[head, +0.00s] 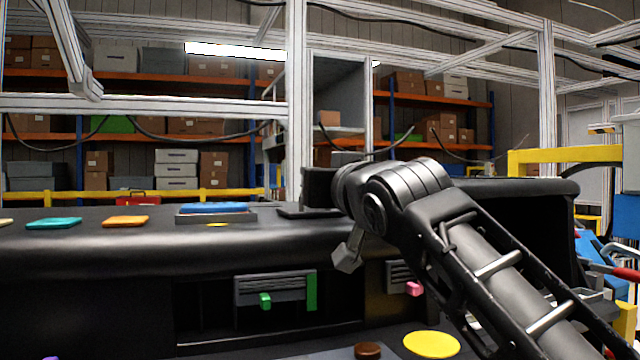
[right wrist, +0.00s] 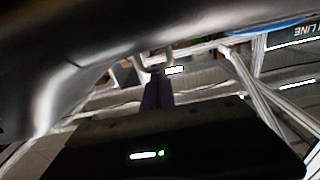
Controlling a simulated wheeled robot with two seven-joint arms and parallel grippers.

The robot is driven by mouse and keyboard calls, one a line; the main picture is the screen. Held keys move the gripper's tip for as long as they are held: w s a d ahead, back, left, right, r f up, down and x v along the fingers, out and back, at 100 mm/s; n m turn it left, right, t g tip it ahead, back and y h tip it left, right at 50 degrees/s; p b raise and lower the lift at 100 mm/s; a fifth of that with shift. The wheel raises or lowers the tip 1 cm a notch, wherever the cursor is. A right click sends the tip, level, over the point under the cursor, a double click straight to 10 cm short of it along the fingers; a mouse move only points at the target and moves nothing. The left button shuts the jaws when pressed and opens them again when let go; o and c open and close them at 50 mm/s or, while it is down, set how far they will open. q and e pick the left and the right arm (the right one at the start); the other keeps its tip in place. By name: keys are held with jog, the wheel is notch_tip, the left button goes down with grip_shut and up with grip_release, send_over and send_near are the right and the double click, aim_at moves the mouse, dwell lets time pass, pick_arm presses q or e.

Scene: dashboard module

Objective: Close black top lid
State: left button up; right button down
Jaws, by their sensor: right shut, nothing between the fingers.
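A black upright panel (head: 319,187) stands on top of the black dashboard (head: 120,240), just left of my right wrist. It looks like the raised top lid, but my arm covers its right side. A flat black base (head: 300,212) shows at its foot. My right arm comes in from the lower right and its wrist is beside the panel. In the right wrist view my right gripper (right wrist: 156,90) is shut and empty, beside a dark curved surface. I cannot tell whether it touches the lid. My left gripper is out of view.
A blue item in a grey tray (head: 215,211), an orange piece (head: 126,221) and a teal piece (head: 54,223) lie on the dashboard top. A grey vent (head: 272,289) with green tabs sits in the front opening. A yellow disc (head: 431,344) lies below. Aluminium framing stands behind.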

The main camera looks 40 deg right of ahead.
jog(key=shift+f, duration=0.2)
jog(key=r+p, duration=0.1)
jog(key=r, duration=0.1)
jog(key=r+p, duration=0.2)
jog(key=shift+s+a+p, duration=0.1)
jog(key=shift+s+p, duration=0.2)
jog(key=shift+s, duration=0.1)
jog(key=v, duration=0.8)
jog(key=shift+s+f, duration=0.2)
jog(key=shift+f, duration=0.2)
